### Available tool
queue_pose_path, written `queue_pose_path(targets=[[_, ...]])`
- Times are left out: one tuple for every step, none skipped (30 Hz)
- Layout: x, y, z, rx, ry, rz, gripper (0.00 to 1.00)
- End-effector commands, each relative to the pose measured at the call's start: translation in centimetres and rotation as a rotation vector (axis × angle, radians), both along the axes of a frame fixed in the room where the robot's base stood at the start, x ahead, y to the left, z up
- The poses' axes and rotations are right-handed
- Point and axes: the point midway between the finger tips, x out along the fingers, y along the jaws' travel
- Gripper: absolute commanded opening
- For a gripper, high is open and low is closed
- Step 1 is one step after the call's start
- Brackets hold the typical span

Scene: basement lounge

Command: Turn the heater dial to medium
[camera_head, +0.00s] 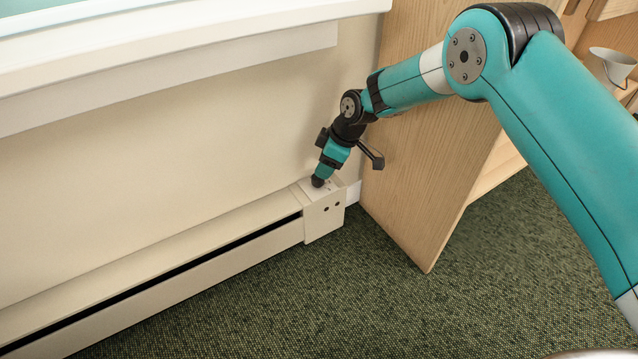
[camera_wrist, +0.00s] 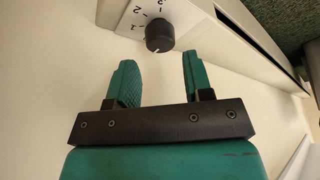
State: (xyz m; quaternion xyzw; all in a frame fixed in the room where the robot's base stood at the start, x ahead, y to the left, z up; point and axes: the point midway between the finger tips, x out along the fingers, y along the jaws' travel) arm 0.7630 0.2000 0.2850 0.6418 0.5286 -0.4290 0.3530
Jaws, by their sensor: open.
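The heater (camera_head: 323,217) is a long, low cream baseboard unit along the wall. Its dial is a round black knob (camera_wrist: 160,36) on a white plate (camera_wrist: 185,16) with printed numbers. A pale mark shows on the knob's lower edge in the wrist view; I cannot tell its exact setting. My gripper (camera_wrist: 158,63) is open, its two teal fingers apart and empty, with the knob just beyond the fingertips and roughly between them. In the head view my gripper (camera_head: 323,172) points down at the heater's end box and largely hides the plate.
A wooden cabinet panel (camera_head: 430,170) stands close to the right of the heater's end. A white sill (camera_head: 190,35) juts from the wall above. Green carpet (camera_head: 330,300) in front is clear. A white cup-like object (camera_head: 612,65) sits on shelving at right.

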Motion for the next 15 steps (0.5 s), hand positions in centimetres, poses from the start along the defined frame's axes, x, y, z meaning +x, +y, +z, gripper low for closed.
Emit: queue_pose_path(targets=[[0.0, 0.4, -1.6, 0.000, 0.000, 0.002, 0.46], [0.1, 0.7, -2.0, 0.000, -0.001, 0.003, 0.46], [0.1, 0.9, -2.5, 0.000, 0.000, 0.003, 0.46], [0.1, 1.2, -2.9, 0.000, -0.001, 0.004, 0.46], [0.2, 1.3, -3.1, 0.000, 0.000, 0.003, 0.46], [0.2, 1.5, -3.4, 0.000, -0.001, 0.003, 0.46], [0.2, 1.6, -3.6, 0.000, -0.001, 0.002, 0.46], [0.2, 1.6, -3.8, 0.000, -0.001, 0.002, 0.46], [0.3, 1.7, -3.9, 0.000, -0.001, 0.002, 0.46], [0.3, 1.8, -4.0, 0.000, -0.001, 0.002, 0.46], [0.3, 1.8, -4.0, 0.000, -0.001, 0.002, 0.46], [0.3, 1.8, -4.1, 0.000, -0.001, 0.002, 0.46], [0.3, 1.8, -4.1, 0.000, -0.001, 0.002, 0.46], [0.3, 1.8, -4.1, 0.000, -0.001, 0.002, 0.46], [0.3, 1.8, -4.1, 0.000, -0.001, 0.002, 0.46]])
